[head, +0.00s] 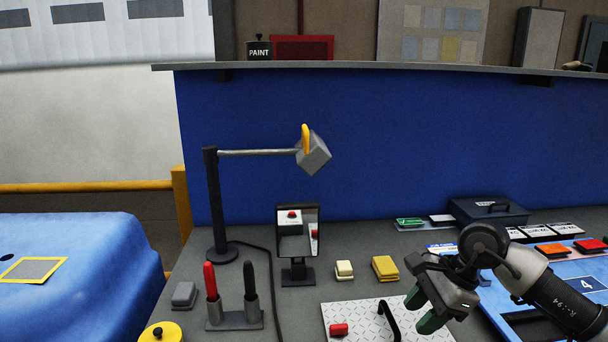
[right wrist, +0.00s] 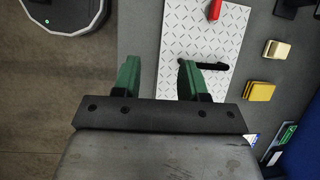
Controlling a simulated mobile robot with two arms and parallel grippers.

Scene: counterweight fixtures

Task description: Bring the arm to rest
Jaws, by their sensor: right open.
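A thin silver arm (head: 258,153) reaches out level from a black post (head: 215,205) on a round base at the counter's left. A grey block (head: 313,154) with a yellow ring (head: 305,138) sits tilted at the arm's right end. My right gripper (head: 422,312) is at the lower right, well apart from this arm. Its green fingers are spread with nothing between them, and in the right wrist view (right wrist: 158,82) they show beside the black handle of a plate. My left gripper is not in view.
A white tread plate (head: 365,316) carries a black handle (head: 390,318) and a red block (head: 339,329). A small black-framed stand (head: 298,240) and yellow blocks (head: 385,268) are behind it. Red and black markers (head: 211,282) stand in a holder. A blue panel (head: 400,140) closes the back.

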